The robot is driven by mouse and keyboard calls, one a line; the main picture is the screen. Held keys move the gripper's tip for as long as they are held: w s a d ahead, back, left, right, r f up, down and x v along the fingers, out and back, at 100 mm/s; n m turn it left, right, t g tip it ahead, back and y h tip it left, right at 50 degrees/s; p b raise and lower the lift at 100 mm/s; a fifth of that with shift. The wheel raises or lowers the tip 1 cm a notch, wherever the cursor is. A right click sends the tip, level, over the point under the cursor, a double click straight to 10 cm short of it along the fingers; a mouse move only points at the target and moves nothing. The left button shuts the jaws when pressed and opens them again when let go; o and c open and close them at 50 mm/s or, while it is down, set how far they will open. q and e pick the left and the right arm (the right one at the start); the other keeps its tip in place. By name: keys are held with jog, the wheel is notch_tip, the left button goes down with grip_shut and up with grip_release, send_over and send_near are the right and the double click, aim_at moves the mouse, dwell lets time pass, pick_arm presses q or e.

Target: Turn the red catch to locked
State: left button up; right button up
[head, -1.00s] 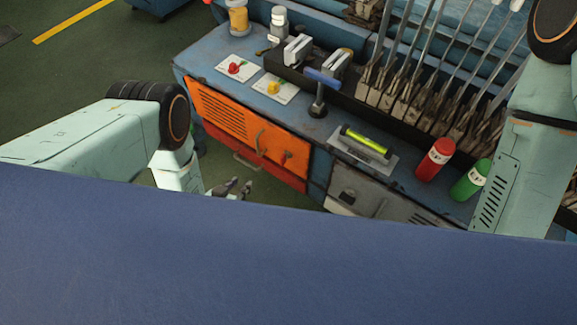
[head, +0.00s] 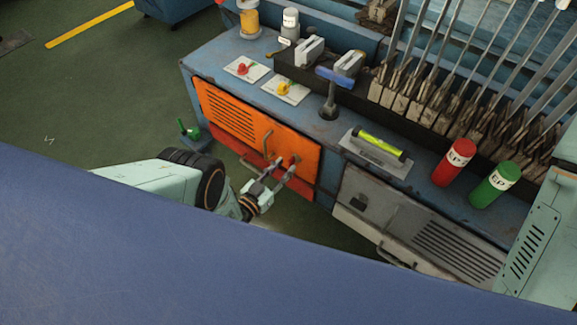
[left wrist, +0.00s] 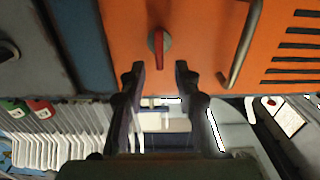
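The red catch (left wrist: 159,45) is a small lever on an orange cabinet door (left wrist: 200,75). In the left wrist view it points roughly up and down the picture. My left gripper (left wrist: 160,69) is open, with one fingertip either side of the line to the catch. The catch lies just beyond the fingertips, and no contact shows. In the head view the left gripper (head: 284,167) is at the orange door (head: 235,115), and its fingers largely cover the catch. My right gripper is out of view.
A bar handle (left wrist: 242,45) stands beside the catch. A grey cabinet door (head: 410,222) is to the right. The bench top holds a red bottle (head: 454,163), a green bottle (head: 490,187) and a yellow-green tube (head: 378,146). Open floor (head: 90,130) lies at the left.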

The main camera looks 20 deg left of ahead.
aim_at(297, 154)
pick_arm(q)
jog(key=shift+b+x, duration=0.35)
jog(key=shift+x, duration=1)
jog(key=shift+c, duration=0.3)
grip_shut()
